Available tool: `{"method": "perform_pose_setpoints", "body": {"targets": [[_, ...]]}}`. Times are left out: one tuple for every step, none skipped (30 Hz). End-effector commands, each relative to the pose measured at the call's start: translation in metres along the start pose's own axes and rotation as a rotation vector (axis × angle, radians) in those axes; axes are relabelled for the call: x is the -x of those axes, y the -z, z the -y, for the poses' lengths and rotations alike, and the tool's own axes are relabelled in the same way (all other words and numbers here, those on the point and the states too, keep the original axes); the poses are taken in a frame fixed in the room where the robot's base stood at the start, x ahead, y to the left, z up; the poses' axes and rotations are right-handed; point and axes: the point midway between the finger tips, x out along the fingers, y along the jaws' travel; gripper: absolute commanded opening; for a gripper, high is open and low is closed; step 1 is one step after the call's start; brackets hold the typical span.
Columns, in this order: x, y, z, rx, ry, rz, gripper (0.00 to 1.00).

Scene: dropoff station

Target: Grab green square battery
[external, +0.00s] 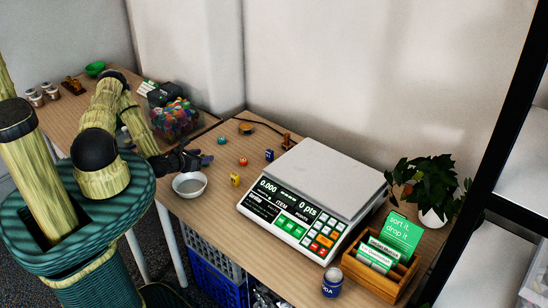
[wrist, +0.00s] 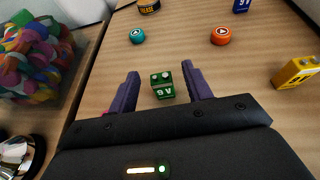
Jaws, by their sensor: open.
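The green square battery (wrist: 163,86), marked 9V, stands on the wooden table between the two purple fingers of my gripper (wrist: 161,82) in the wrist view. The fingers are open, with a gap on each side of the battery. In the external view my gripper (external: 204,159) is low over the table, just behind the white bowl. I cannot make out the green battery in that view; the gripper seems to hide it.
Nearby are a yellow battery (wrist: 297,72), a red round item (wrist: 220,36), a teal round item (wrist: 137,36) and a blue battery (external: 269,155). The bowl (external: 189,185), a clear bin (external: 172,122) of colourful pieces and a large scale (external: 315,195) flank the area.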

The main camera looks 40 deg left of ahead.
Motion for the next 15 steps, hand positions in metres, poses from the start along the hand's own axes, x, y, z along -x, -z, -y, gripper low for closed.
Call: {"method": "perform_pose_setpoints", "body": {"targets": [[0.0001, 0.0001, 0.0, 0.0, 0.0, 0.0, 0.49], [0.0001, 0.0001, 0.0, 0.0, 0.0, 0.0, 0.49], [0.0002, 0.0002, 0.0, 0.0, 0.0, 0.0, 0.49], [0.0002, 0.0002, 0.0, 0.0, 0.0, 0.0, 0.49], [0.0002, 0.0002, 0.0, 0.0, 0.0, 0.0, 0.49], [0.0002, 0.0002, 0.0, 0.0, 0.0, 0.0, 0.49], [0.0003, 0.0002, 0.0, 0.0, 0.0, 0.0, 0.49], [0.0003, 0.0002, 0.0, 0.0, 0.0, 0.0, 0.49], [0.0003, 0.0002, 0.0, 0.0, 0.0, 0.0, 0.49], [0.0003, 0.0002, 0.0, 0.0, 0.0, 0.0, 0.44], [0.0003, 0.0002, 0.0, 0.0, 0.0, 0.0, 0.38], [0.0003, 0.0002, 0.0, 0.0, 0.0, 0.0, 0.3], [0.0003, 0.0003, 0.0, 0.0, 0.0, 0.0, 0.24], [0.0003, 0.0003, 0.0, 0.0, 0.0, 0.0, 0.18], [0.0003, 0.0003, 0.0, 0.0, 0.0, 0.0, 0.1]]}}
